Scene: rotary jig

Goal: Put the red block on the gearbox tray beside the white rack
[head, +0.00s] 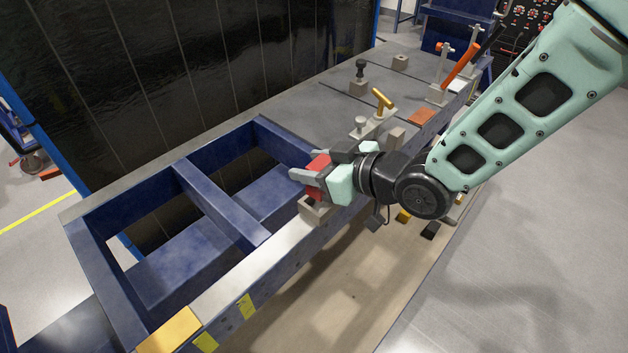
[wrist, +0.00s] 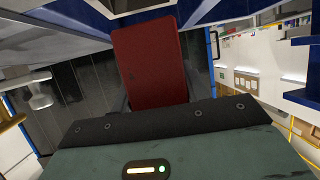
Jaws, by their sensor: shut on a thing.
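The red block (head: 319,162) is between the fingers of my gripper (head: 311,174), which is shut on it. The gripper holds it close to the right rim of the blue frame, near a small grey block-like fixture (head: 316,210). In the wrist view the red block (wrist: 150,60) stands out beyond the dark edge of the gripper, with blue beams behind it. I cannot make out a gearbox tray or a white rack in either view.
The blue jig frame (head: 212,205) has open bays at the left. Grey clamps (head: 362,127), one with a yellow handle, stand on the grey table beyond the gripper. An orange-brown flat block (head: 421,117) lies farther along. Small yellow and black pieces (head: 404,216) lie below at right.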

